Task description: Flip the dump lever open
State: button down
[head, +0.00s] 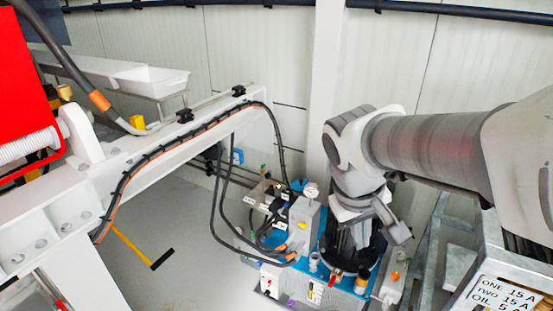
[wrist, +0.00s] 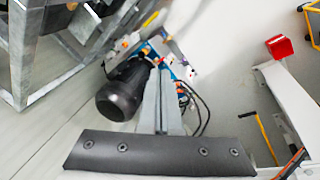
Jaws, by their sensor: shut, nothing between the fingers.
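My gripper (wrist: 161,72) shows in the wrist view with its two grey fingers together and nothing held between them. They point toward a blue hydraulic power unit, overlapping part of it in the picture. In the head view my arm hangs over the right side of the blue unit (head: 322,268), beside the black motor. A small red lever-like part (head: 336,276) sits at the unit's front edge, with a yellow-orange part (head: 361,284) to its right. I cannot tell for certain which part is the dump lever. The fingers look apart from these parts, though the gap is hard to judge.
The black motor (wrist: 124,92) stands left of my fingers in the wrist view. Black hoses (head: 222,205) loop down to the unit's left side. A large white beam (head: 150,165) crosses the left. A galvanized frame (wrist: 45,62) stands nearby. Grey floor (head: 185,235) is open left of the unit.

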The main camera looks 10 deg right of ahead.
jog(key=w+d+f+n+h+b, duration=0.4)
jog(key=w+f, duration=0.3)
jog(key=f, duration=0.4)
jog(key=w+d+f+n+g+h+b, duration=0.15)
jog(key=w+f+h+b, duration=0.35)
jog(key=f, duration=0.7)
jog(key=w+d+f+n+h+b, duration=0.3)
jog(key=w+d+f+b, duration=0.15)
jog(key=w+f, duration=0.5)
jog(key=a+f+n+t+y+b, duration=0.1)
jog(key=a+f+n+t+b, duration=0.1)
jog(key=f, duration=1.1)
jog(key=w+a+f+n+t+y+b, duration=0.1)
jog(key=f+n+t+b, duration=0.4)
jog(key=f, duration=0.8)
jog(key=w+a+f+n+t+y+b, duration=0.1)
jog(key=a+f+n+t+b, duration=0.2)
jog(key=f+n+t, duration=0.4)
notch_tip(320, 180, down, 7)
jog(key=shift+a+f+n+b, duration=0.1)
jog(key=shift+a+n+b, duration=0.3)
jog(key=shift+n, duration=0.45)
